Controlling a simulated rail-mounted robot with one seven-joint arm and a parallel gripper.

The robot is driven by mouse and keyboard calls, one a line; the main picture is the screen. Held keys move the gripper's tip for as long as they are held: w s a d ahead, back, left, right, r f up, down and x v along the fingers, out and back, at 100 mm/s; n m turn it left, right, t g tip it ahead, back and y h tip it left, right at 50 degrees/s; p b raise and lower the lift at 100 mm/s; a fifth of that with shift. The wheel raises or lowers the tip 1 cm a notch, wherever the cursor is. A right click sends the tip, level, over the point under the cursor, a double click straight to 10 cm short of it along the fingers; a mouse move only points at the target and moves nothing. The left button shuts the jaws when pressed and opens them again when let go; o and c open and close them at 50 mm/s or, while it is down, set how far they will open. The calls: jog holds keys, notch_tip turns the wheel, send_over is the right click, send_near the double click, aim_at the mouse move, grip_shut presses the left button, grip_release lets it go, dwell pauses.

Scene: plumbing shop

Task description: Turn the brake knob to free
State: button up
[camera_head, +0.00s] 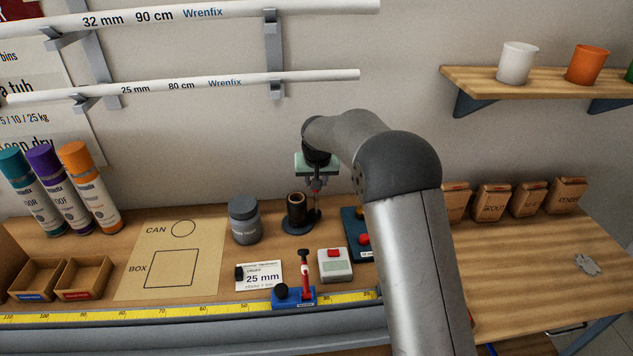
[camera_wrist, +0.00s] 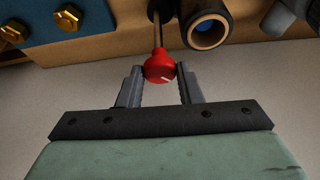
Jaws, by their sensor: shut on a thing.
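A red knob (camera_wrist: 159,67) with a white mark line sits on the end of a thin rod in the wrist view. My gripper (camera_wrist: 160,77) has one finger on each side of the knob and is shut on it. In the head view my gripper (camera_head: 316,184) points down over a small stand (camera_head: 298,226) with a dark base. The knob is small there and partly hidden by my gripper. A dark open tube (camera_head: 297,205) stands beside the rod; it also shows in the wrist view (camera_wrist: 209,32). No free or brake label is readable.
A grey can (camera_head: 244,220) stands left of the stand. A white box with a red button (camera_head: 334,264) and a blue plate (camera_head: 354,238) are close by. A blue stop with a red lever (camera_head: 294,297) is on the yellow tape rail in front. My arm hides part of the bench.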

jog(key=m, duration=0.1)
jog(key=m+h+b, duration=0.1)
jog(key=m, duration=0.2)
jog(key=shift+a+h+b, duration=0.25)
jog(key=shift+h+b, duration=0.05)
jog(key=shift+b, duration=0.1)
jog(key=shift+m+h, duration=0.7)
jog(key=shift+m, duration=1.2)
jog(key=shift+g, duration=0.3)
jog(key=o, duration=1)
jog(key=shift+c, duration=0.2)
jog(key=b+v, duration=0.2)
jog(key=v, duration=1)
